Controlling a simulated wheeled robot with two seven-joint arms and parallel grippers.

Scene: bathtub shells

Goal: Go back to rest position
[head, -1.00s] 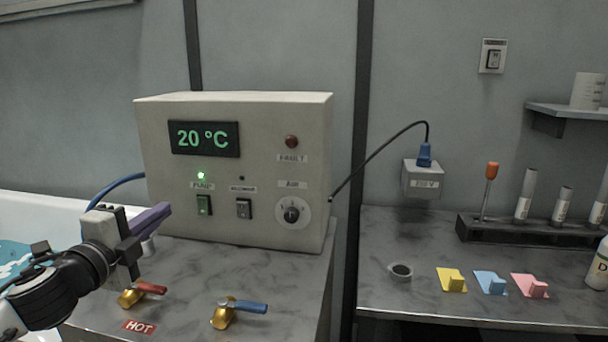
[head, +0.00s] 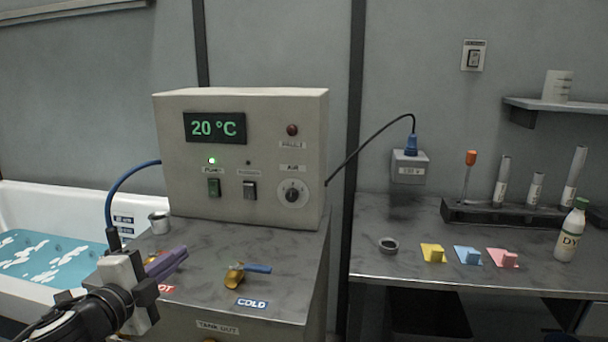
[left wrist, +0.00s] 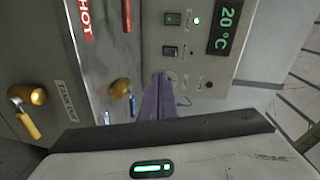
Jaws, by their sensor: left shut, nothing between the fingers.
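My left gripper (head: 168,262), with purple fingers, is in the lower left of the head view. It is shut and empty, held in front of the hot tap area and hiding most of the HOT label. In the left wrist view its closed purple fingers (left wrist: 157,98) point toward the control box. The control box (head: 240,160) stands on the grey counter and reads 20 °C, with a green light lit. The cold tap (head: 240,275) with a blue lever is to the right of the gripper, apart from it. My right gripper is not in view.
A white tub (head: 50,205) with blue water is at the left. The right bench (head: 400,268) holds a tube rack (head: 520,215), coloured blocks and a white bottle (head: 571,232). A yellow-handled tap (left wrist: 30,125) shows in the wrist view.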

